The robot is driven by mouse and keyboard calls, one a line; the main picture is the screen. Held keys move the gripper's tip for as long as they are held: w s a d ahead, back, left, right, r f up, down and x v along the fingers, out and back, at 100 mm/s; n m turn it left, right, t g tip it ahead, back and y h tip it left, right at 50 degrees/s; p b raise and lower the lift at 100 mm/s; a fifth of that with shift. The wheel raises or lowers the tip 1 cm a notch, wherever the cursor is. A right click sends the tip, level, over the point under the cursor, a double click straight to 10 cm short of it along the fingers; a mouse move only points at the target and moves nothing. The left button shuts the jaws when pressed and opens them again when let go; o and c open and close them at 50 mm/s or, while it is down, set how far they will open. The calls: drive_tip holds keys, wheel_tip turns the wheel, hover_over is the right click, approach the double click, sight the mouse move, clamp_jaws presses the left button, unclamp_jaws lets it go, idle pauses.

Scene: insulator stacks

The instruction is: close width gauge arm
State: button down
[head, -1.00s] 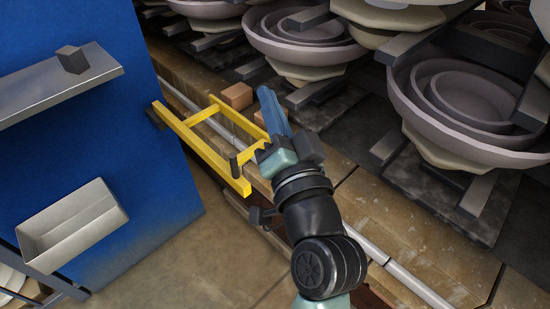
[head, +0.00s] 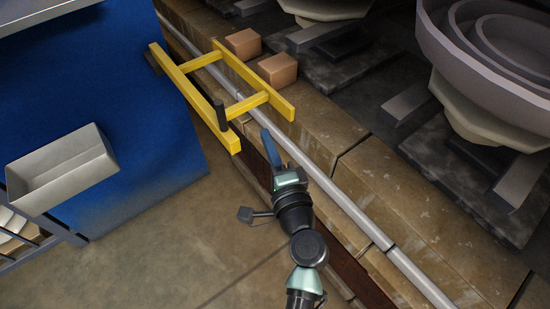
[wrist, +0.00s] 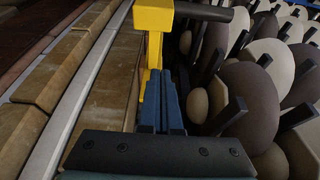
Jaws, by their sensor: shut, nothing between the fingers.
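The width gauge arm is a yellow ladder-like frame (head: 185,85) with a short black handle (head: 220,115). It reaches out from the blue cabinet's edge, over the pale rail and stone kerb. My gripper (head: 268,138) has its blue fingers shut and empty, just below the frame's near right end in the head view. In the wrist view the shut fingers (wrist: 165,88) point at a yellow upright (wrist: 153,45), with the black handle (wrist: 205,12) at the top. I cannot tell whether the fingertips touch the yellow part.
The blue cabinet (head: 150,150) with a grey tray (head: 62,172) stands at left. Two brown blocks (head: 277,69) lie beyond the frame. Stacked insulator bowls (head: 490,50) stand at right on dark supports. A pale rail (head: 345,205) runs along the kerb. Floor (head: 160,260) is open below.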

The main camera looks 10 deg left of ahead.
drive_tip(key=shift+s+a+p, duration=0.2)
drive_tip(key=shift+s+a, duration=0.15)
drive_tip(key=shift+a, duration=0.55)
drive_tip(key=shift+s+a+p, duration=0.2)
drive_tip(key=shift+s+a, duration=0.1)
drive_tip(key=shift+a, duration=0.6)
